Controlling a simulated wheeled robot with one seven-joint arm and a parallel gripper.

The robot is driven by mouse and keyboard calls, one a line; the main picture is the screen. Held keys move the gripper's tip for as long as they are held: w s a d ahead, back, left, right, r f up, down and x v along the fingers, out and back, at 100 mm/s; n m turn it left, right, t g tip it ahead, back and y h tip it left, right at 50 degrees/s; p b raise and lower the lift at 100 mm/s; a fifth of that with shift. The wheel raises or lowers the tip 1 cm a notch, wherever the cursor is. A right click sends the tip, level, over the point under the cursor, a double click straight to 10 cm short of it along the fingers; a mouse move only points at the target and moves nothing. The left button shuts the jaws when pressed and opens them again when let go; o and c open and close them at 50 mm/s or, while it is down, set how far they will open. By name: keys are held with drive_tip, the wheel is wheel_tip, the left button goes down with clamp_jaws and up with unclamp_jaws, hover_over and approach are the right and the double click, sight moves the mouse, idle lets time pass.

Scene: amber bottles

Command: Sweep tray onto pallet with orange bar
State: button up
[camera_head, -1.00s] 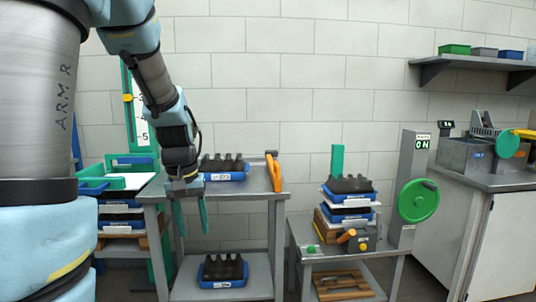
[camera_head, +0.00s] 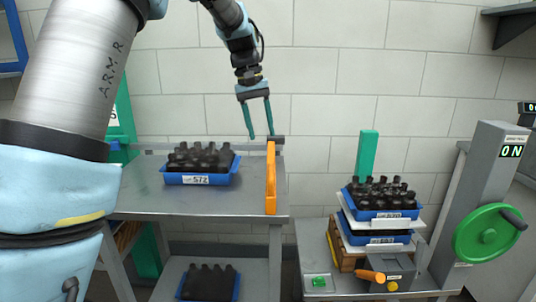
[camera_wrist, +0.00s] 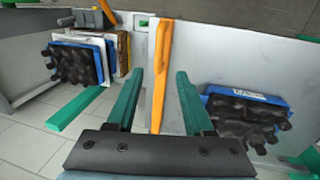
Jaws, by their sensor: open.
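The blue tray (camera_head: 190,179) of dark bottles sits on the left cart's top, left of the upright orange bar (camera_head: 271,185) at the cart's right edge. The tray also shows at right in the wrist view (camera_wrist: 275,101). My gripper (camera_head: 261,136) is open and empty, pointing down just above the bar's top end. In the wrist view the bar (camera_wrist: 159,80) appears between the two green fingers, with no clear contact. The wooden pallet (camera_head: 346,258) on the right stand is mostly hidden under stacked blue trays (camera_head: 372,238) and white sheets.
A green post (camera_head: 367,153) rises behind the stack. A grey column with a green handwheel (camera_head: 488,235) and a display reading "0N" stands at right. A box with an orange knob (camera_head: 370,276) is in front of the stack. Another bottle tray (camera_head: 205,285) is on the lower shelf.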

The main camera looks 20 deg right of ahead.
sight(270, 168)
drive_tip(key=f, duration=0.3)
drive_tip(key=d+f+p, duration=0.1)
drive_tip(key=f, duration=0.3)
drive_tip(key=s+d+f+p, duration=0.1)
drive_tip(key=f, duration=0.2)
drive_tip(key=shift+f, duration=0.25)
drive_tip(key=shift+c, duration=0.4)
clamp_jaws()
drive_tip(key=shift+w, duration=0.1)
idle(0.6)
